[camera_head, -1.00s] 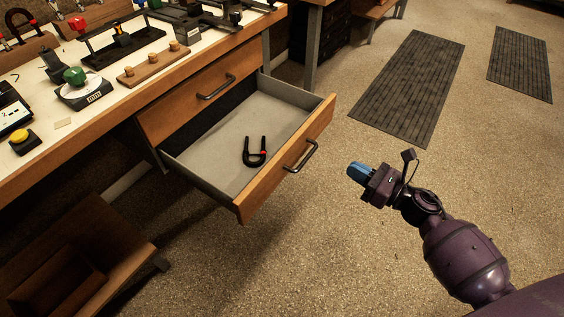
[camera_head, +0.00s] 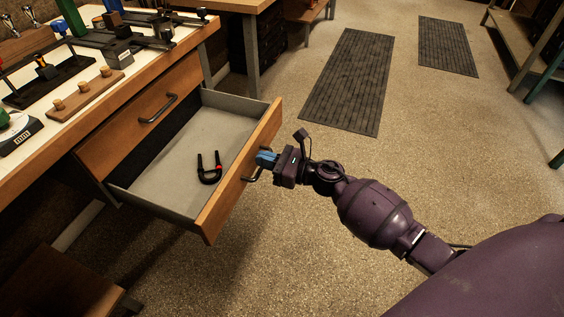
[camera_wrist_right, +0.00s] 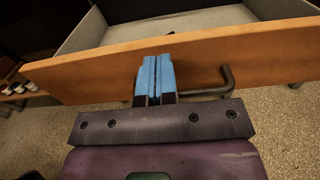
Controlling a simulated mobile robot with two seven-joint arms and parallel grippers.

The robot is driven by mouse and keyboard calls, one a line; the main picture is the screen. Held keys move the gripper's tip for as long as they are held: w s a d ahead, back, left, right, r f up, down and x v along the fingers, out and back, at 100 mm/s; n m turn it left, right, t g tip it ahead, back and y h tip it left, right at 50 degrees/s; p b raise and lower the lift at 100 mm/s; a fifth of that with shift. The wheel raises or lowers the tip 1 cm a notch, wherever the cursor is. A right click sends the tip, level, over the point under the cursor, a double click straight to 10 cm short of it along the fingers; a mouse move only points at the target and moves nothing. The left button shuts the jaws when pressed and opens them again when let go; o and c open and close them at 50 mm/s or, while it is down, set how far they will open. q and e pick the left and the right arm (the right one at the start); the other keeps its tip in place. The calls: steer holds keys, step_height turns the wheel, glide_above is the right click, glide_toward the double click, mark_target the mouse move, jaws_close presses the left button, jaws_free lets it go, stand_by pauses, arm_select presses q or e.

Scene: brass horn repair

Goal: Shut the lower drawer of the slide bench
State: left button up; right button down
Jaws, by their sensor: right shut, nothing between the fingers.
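The lower drawer (camera_head: 238,178) of the slide bench stands pulled far out, its wooden front facing right. In the right wrist view the shut fingers (camera_wrist_right: 155,78) point at the wooden front (camera_wrist_right: 100,72), left of the handle's bent end (camera_wrist_right: 226,80). I cannot tell whether they touch the wood. My left gripper is not in view.
The upper drawer (camera_head: 130,117) is shut above it. The bench top (camera_head: 150,58) carries stands, a wooden peg block (camera_head: 87,95) and other tools. Dark floor mats (camera_head: 350,80) lie behind on the right. The floor right of the drawer is clear apart from my arm.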

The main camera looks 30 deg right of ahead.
mark_target(247, 155)
steer(key=shift+x, duration=1.35)
steer(key=shift+w+a, duration=0.35)
steer(key=shift+w, duration=0.1)
steer(key=b+x, duration=0.1)
steer(key=x, duration=0.6)
steer(key=shift+w+a+f, duration=0.15)
steer(key=shift+a+f, duration=0.05)
steer(key=shift+a, duration=0.05)
steer(key=b+x, duration=0.4)
steer(key=x, duration=1)
steer(key=shift+w+a+r, duration=0.1)
steer(key=shift+w+a, duration=0.1)
steer(key=shift+w, duration=0.15)
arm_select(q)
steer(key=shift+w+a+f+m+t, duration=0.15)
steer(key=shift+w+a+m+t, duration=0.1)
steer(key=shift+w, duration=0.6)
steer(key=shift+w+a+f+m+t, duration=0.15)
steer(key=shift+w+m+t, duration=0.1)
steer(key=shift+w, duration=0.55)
arm_select(e)
steer(key=shift+w+a+r, duration=0.15)
steer(key=shift+w+a, duration=0.15)
steer(key=shift+w, duration=0.1)
